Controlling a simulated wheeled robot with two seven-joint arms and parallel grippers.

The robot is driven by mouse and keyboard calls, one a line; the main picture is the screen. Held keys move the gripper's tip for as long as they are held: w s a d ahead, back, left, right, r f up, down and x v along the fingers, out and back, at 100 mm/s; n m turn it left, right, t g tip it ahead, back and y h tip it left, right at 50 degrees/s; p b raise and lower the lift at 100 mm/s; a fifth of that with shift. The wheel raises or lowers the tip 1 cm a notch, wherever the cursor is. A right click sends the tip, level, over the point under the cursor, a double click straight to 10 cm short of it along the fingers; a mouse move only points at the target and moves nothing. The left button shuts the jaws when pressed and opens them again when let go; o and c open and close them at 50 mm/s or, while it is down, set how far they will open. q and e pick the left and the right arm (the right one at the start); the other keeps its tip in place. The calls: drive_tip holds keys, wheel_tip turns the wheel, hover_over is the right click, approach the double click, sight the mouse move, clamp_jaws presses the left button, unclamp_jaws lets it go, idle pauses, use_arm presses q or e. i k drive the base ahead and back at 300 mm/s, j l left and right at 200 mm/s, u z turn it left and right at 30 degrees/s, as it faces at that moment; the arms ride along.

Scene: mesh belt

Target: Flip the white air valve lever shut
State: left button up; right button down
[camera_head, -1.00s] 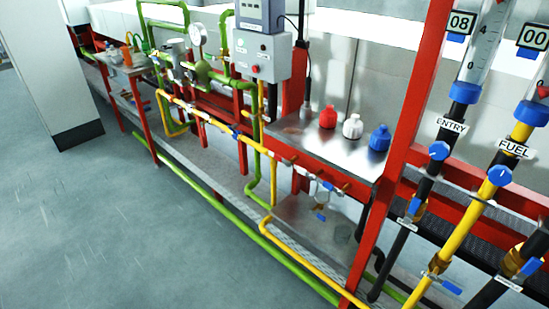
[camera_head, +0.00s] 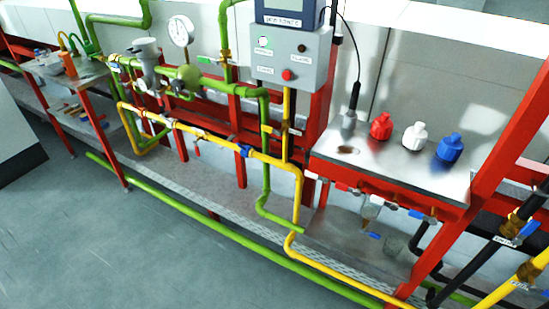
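Under the front edge of the metal shelf is a row of small valves with coloured levers. A blue lever (camera_head: 416,214) is at the right end of the row. The levers are too small to read any label or to tell whether the white one is open or shut. Neither of my grippers is in the head view.
Red, white (camera_head: 415,137) and blue (camera_head: 448,147) bottles stand on the metal shelf (camera_head: 375,165). A grey control box (camera_head: 290,58) is left of it. Yellow (camera_head: 210,139) and green pipes run along the red frame. The grey floor (camera_head: 120,250) is clear.

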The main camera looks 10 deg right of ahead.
sight(325, 180)
drive_tip(key=i+j, duration=0.15)
drive_tip(key=j, duration=0.15)
drive_tip(key=i+j+z, duration=0.1)
drive_tip(key=j, duration=0.2)
drive_tip(key=i+j, duration=0.15)
drive_tip(key=j, duration=0.2)
drive_tip(key=i+j+z, duration=0.1)
drive_tip(key=j, duration=0.2)
